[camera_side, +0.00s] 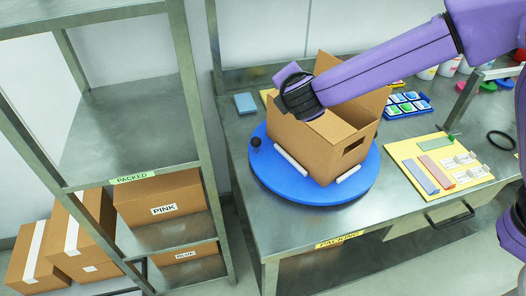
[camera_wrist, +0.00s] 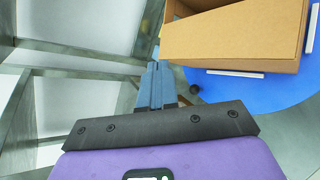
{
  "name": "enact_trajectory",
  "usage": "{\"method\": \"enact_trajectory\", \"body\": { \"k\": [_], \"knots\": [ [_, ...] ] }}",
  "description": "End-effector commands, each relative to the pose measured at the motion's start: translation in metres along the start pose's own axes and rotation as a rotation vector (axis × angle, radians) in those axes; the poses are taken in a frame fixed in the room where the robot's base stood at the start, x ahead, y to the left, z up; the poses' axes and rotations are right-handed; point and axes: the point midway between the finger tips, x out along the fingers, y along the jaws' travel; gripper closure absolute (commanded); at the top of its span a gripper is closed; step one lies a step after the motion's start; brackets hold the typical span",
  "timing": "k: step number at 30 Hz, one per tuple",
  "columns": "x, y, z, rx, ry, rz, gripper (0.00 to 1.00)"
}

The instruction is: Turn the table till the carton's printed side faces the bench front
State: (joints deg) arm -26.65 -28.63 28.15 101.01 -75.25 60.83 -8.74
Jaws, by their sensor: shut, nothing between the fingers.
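The blue round table (camera_side: 268,175) sits on the steel bench, with a dark knob (camera_side: 255,142) on its left rim; the knob also shows in the wrist view (camera_wrist: 195,89). The open brown carton (camera_side: 305,150) stands on it, flaps up, between white strips (camera_side: 291,161). Its right-front face has a dark slot; its left-front face looks plain. I see no clear print, and its back faces are hidden. My gripper's fingers (camera_wrist: 156,85) are shut and empty, beside the carton and left of the knob in the wrist view. In the side view my wrist hides part of the carton.
A steel rack (camera_side: 130,120) with boxes labelled PINK and BLUE stands left of the bench. A yellow mat (camera_side: 425,170) with coloured blocks and cards lies to the right. A blue tray (camera_side: 405,105) is behind it. The bench's front edge carries a PACKING label (camera_side: 338,241).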

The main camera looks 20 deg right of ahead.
Motion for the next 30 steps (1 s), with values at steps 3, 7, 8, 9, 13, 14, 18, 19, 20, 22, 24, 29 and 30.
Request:
{"method": "enact_trajectory", "body": {
  "k": [3, 7, 8, 9, 13, 14, 18, 19, 20, 22, 24, 29, 30],
  "knots": [
    [-0.020, -0.005, -0.008, -0.330, 0.036, 0.136, 1.00],
    [-0.036, -0.012, -0.018, -0.606, 0.057, 0.254, 1.00],
    [-0.040, -0.013, -0.020, -0.660, 0.060, 0.278, 1.00],
    [-0.045, -0.016, -0.022, -0.732, 0.065, 0.312, 1.00],
    [-0.060, -0.025, -0.031, -0.947, 0.073, 0.412, 1.00],
    [-0.063, -0.028, -0.033, -0.995, 0.075, 0.434, 1.00],
    [-0.058, -0.044, -0.046, -1.077, 0.075, 0.466, 1.00],
    [-0.056, -0.048, -0.049, -1.077, 0.075, 0.467, 1.00],
    [-0.053, -0.051, -0.052, -1.075, 0.075, 0.466, 1.00],
    [-0.046, -0.060, -0.060, -1.074, 0.075, 0.464, 1.00],
    [-0.040, -0.069, -0.067, -1.073, 0.075, 0.464, 1.00],
    [-0.021, -0.095, -0.088, -1.073, 0.076, 0.462, 1.00],
    [-0.016, -0.103, -0.095, -1.072, 0.075, 0.462, 1.00]
  ]
}}
